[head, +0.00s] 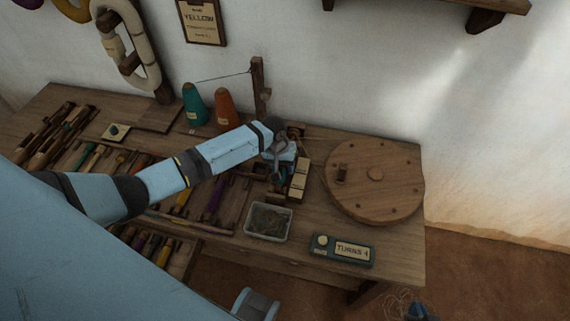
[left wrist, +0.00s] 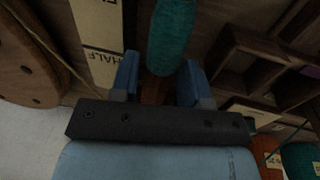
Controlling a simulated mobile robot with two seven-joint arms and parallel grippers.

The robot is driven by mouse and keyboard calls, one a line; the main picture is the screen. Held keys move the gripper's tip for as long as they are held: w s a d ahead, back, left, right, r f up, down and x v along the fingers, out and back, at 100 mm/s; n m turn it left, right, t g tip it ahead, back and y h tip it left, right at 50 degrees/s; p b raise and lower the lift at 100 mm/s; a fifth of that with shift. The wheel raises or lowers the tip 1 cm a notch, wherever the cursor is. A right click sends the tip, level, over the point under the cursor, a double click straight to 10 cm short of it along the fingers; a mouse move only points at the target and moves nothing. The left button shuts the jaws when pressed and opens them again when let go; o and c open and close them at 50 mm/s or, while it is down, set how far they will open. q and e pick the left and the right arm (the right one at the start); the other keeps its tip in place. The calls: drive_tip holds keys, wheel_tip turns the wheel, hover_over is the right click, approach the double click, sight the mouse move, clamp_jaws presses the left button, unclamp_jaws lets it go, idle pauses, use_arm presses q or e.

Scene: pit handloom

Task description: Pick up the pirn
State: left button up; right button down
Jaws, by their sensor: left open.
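A pirn wound with teal yarn (left wrist: 172,38) shows in the left wrist view, with a brown wooden end running down between my fingers. My left gripper (left wrist: 158,82) is open, with one blue finger on each side of that wooden end. I cannot tell whether either finger touches it. In the head view my left gripper (head: 279,172) is over the winding gear on the bench, and the arm and hand hide the teal pirn there. A dark blue part at the bottom right edge looks like my right gripper (head: 418,312); its jaws are not clear.
A round wooden wheel (head: 375,205) stands right of my left gripper. A clear tray (head: 268,236) and a "TURNS" counter (head: 342,250) are at the bench's front. Teal (head: 194,104) and orange (head: 225,108) cones and a post (head: 258,85) stand behind. Compartments with several coloured pirns (head: 92,160) lie left.

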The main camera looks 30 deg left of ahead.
use_arm(q)
drive_tip(key=c, duration=0.8)
drive_tip(key=shift+o, duration=0.2)
drive_tip(key=shift+r, duration=0.15)
